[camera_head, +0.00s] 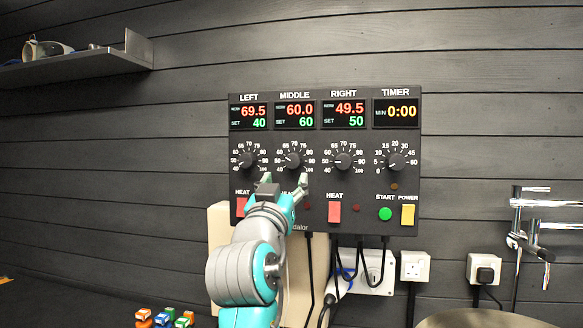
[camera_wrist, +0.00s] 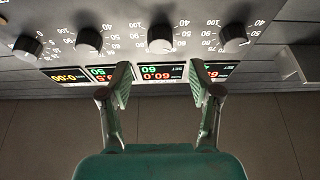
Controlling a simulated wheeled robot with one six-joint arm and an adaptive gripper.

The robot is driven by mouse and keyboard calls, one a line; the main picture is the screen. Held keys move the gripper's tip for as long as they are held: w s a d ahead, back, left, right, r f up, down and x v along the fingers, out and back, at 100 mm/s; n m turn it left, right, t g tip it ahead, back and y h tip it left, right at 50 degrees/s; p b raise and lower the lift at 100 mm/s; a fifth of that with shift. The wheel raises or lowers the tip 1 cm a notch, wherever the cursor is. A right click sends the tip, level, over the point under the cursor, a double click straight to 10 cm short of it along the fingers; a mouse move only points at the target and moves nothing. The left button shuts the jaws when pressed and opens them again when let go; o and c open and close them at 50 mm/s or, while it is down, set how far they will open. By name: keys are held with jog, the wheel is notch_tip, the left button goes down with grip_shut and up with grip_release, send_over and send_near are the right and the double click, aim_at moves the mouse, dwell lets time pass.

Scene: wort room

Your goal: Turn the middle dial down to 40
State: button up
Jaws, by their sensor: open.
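The black control panel (camera_head: 235,180) hangs on the grey plank wall. Its middle dial (camera_head: 292,160) is a black knob under the MIDDLE display (camera_head: 295,115), which reads 60.0 now and set 60. The middle dial also shows upside down in the wrist view (camera_wrist: 160,39), beyond the gap between my fingertips. My gripper (camera_head: 284,183) is open and empty, just below the middle dial in the head view. In the wrist view my gripper (camera_wrist: 160,80) has its fingers spread either side of the middle display. Contact with the knob does not show.
The left dial (camera_head: 248,160) and right dial (camera_head: 343,160) flank the middle one closely, with the timer dial (camera_head: 397,161) further right. Red heat switches (camera_head: 334,212) sit below. My arm hides part of the panel's lower left. Cables (camera_head: 375,270) hang underneath.

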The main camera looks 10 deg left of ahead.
aim_at(295, 163)
jog(key=x, duration=0.7)
jog(key=shift+w+r, duration=0.1)
jog(key=shift+w, duration=0.05)
jog(key=c, duration=1.1)
jog(key=shift+c, duration=0.2)
jog(key=shift+d+n, duration=0.1)
jog(key=shift+n, duration=0.4)
jog(key=n+y, duration=0.2)
jog(key=n, duration=0.1)
jog(key=n+y, duration=0.2)
jog(key=n, duration=0.1)
jog(key=shift+d+r+n+g, duration=0.1)
jog(key=shift+d+n+g, duration=0.1)
jog(key=shift+n+g, duration=0.15)
jog(key=n+y, duration=0.1)
jog(key=n, duration=0.1)
jog(key=n+g+y, duration=0.1)
jog(key=n, duration=0.2)
jog(key=n+g+y, duration=0.1)
jog(key=n, duration=0.2)
jog(key=shift+d+r+n+g, duration=0.15)
jog(key=shift+n+g, duration=0.1)
